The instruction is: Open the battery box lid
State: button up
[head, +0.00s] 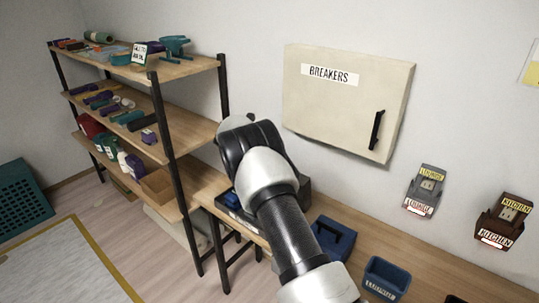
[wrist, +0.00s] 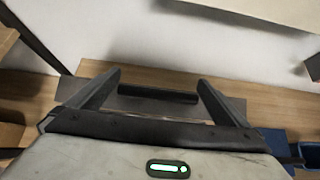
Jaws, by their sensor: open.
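A dark grey box, which looks like the battery box (head: 305,190), sits on the wooden bench, mostly hidden behind my arm in the head view. In the wrist view its dark grey top (wrist: 150,110) shows with a black bar handle (wrist: 158,95) across it. The lid looks closed. My gripper (wrist: 159,78) is open and empty, with its fingers pointing at the box on either side of the handle. I cannot tell how far the fingers are from the handle. In the head view my arm hides the fingers.
A blue box (head: 333,238) and an open blue bin (head: 386,277) stand on the bench (head: 425,275) to the right. A breaker cabinet (head: 345,100) and labelled switches (head: 425,190) are on the wall. A loaded shelf (head: 190,70) stands at left.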

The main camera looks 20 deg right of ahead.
jog(key=b+v, duration=0.1)
jog(key=v, duration=1.6)
jog(key=shift+r, duration=0.15)
jog(key=s+d+r+m+g+y, duration=0.1)
jog(key=s+d+r+m, duration=0.1)
jog(key=s+r+m, duration=0.35)
jog(key=s+d+r+m+y, duration=0.1)
jog(key=s+r+m+y, duration=0.15)
jog(key=s, duration=0.65)
jog(key=s+d+r+m+g+y, duration=0.1)
jog(key=s+d+r+m, duration=0.1)
jog(key=s+r+m, duration=0.45)
jog(key=s+a+f+m+y, duration=0.2)
jog(key=s+m, duration=0.3)
jog(key=s, duration=0.6)
jog(key=s+a+f+m+t+y+p, duration=0.1)
jog(key=s+m, duration=0.4)
jog(key=s, duration=0.7)
jog(key=shift+s+a+f+m+t+y, duration=0.2)
jog(key=shift+a+f+m+t+y, duration=0.15)
jog(key=shift+a, duration=0.4)
